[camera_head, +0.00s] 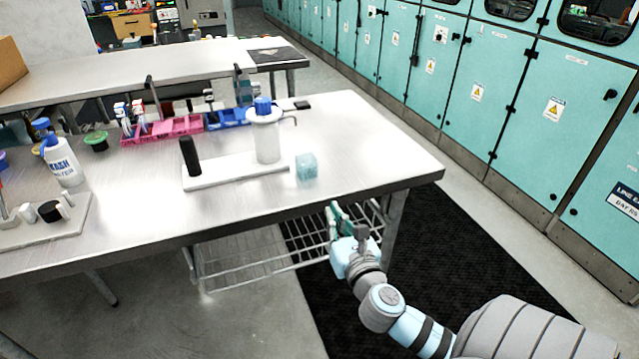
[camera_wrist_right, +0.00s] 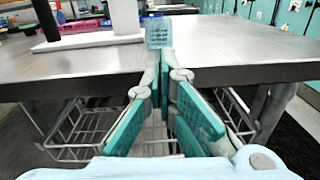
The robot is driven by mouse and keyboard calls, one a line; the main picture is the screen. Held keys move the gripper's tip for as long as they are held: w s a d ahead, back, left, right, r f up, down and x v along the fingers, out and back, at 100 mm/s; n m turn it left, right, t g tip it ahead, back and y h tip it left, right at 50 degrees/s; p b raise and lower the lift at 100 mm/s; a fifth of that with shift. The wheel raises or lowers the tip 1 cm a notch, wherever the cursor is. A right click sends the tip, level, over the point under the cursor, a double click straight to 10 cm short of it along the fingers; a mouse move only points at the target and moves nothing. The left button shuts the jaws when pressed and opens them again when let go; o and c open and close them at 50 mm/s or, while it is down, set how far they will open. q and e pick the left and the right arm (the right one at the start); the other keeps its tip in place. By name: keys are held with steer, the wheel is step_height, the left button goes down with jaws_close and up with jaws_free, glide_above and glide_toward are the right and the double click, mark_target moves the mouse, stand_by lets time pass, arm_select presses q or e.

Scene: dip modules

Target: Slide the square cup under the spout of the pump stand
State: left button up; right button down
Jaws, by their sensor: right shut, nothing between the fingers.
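The square cup (camera_head: 306,167) is light blue and translucent. It stands on the steel table just right of the pump stand's base, and in the right wrist view the cup (camera_wrist_right: 159,33) shows beyond my fingertips. The pump stand has a white base plate (camera_head: 232,174), a black post (camera_head: 190,156) and a white cylinder (camera_head: 267,141) with a blue cap. A thin spout (camera_head: 290,121) reaches right from the cylinder's top. My right gripper (camera_head: 338,213) is shut and empty, in front of the table's front edge, apart from the cup. My left gripper is not in view.
The steel table (camera_head: 380,150) is clear right of the cup. Pink bins (camera_head: 165,130) and blue bins (camera_head: 228,119) stand behind the pump stand. A wash bottle (camera_head: 62,162) and a white stand (camera_head: 45,222) are at the left. A wire shelf (camera_head: 235,265) hangs below the table.

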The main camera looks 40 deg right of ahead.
steer(key=w, duration=0.1)
steer(key=b, duration=0.1)
glide_toward(311, 170)
steer(key=shift+n, duration=0.3)
steer(key=x, duration=0.6)
steer(key=shift+f, duration=0.1)
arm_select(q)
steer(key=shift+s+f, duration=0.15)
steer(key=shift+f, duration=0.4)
arm_select(e)
steer(key=shift+w+d, duration=0.15)
steer(key=shift+w, duration=0.3)
steer(key=shift+d, duration=0.1)
